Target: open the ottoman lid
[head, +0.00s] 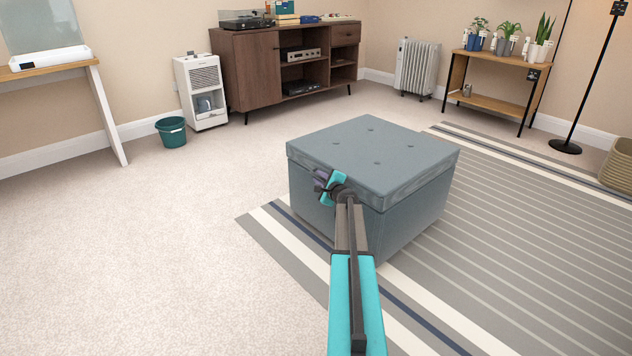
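The grey-blue ottoman (420,218) stands partly on the striped rug in the middle of the head view. Its tufted lid (372,150) lies flat on the box and looks closed. My arm reaches up from the bottom of the picture. My gripper (320,181) is at the ottoman's near left side, around the height of the lid's lower edge. From this view I cannot tell whether it touches the lid. Its fingers are small and partly hidden by the wrist, so their opening is unclear. My arm hides part of the ottoman's near side.
The striped rug (520,235) spreads to the right. Carpet (150,240) on the left is clear. Behind stand a wooden cabinet (255,75), a white dehumidifier (201,90), a teal bin (172,132), a radiator (417,68) and a plant shelf (498,64). A lamp base (565,147) is at right.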

